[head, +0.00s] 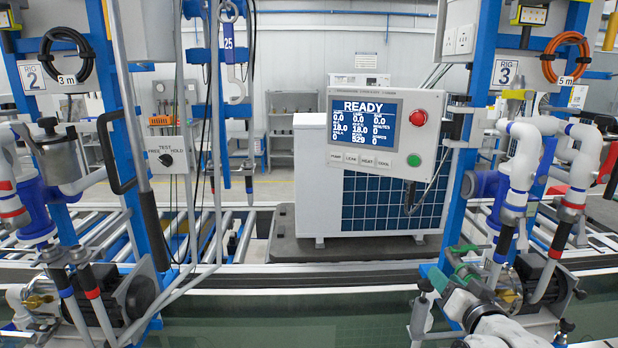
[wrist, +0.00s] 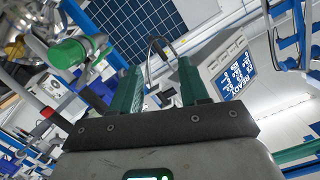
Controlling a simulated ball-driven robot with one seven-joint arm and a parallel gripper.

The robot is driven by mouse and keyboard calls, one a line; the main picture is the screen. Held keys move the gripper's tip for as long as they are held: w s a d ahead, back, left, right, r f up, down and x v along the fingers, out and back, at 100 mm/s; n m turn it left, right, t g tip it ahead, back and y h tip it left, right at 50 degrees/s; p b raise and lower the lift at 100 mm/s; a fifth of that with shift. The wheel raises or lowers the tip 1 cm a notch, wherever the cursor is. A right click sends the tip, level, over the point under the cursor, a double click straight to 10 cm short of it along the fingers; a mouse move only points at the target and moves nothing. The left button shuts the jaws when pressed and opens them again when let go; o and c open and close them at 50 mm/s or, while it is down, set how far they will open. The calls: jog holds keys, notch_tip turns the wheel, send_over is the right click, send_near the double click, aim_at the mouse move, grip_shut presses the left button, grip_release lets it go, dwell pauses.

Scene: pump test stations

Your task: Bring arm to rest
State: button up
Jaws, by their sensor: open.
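My gripper (wrist: 158,78) shows in the wrist view with its two green fingers apart and nothing held between them. In the head view my gripper (head: 463,260) is at the lower right, beside the pipes and pump of rig 3, with my arm coming up from the bottom edge. A dark cable appears behind the finger gap in the wrist view; it looks apart from the fingers. A green round cap (wrist: 68,53) on metal fittings is close to the left of the fingers.
A control panel (head: 380,130) reading READY hangs above a white unit with a blue grid face (head: 385,203). Rig 3's pipes and pump (head: 532,280) crowd the right. Rig 2's pipes (head: 60,180) stand at left.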

jog(key=s+f+n+g, duration=0.2)
jog(key=s+f+g, duration=0.3)
jog(key=s+f, duration=0.85)
jog(key=s+f+g, duration=0.3)
jog(key=s+f, duration=0.1)
jog(key=s, duration=0.6)
jog(key=s+f+n+g+b, duration=0.1)
jog(key=s+f+g, duration=0.2)
jog(key=s, duration=0.7)
jog(key=s+f+g+h, duration=0.1)
jog(key=s+f+g, duration=0.3)
jog(key=s+f, duration=0.3)
jog(key=s, duration=0.4)
jog(key=shift+a+n, duration=0.3)
jog(key=shift+w, duration=0.1)
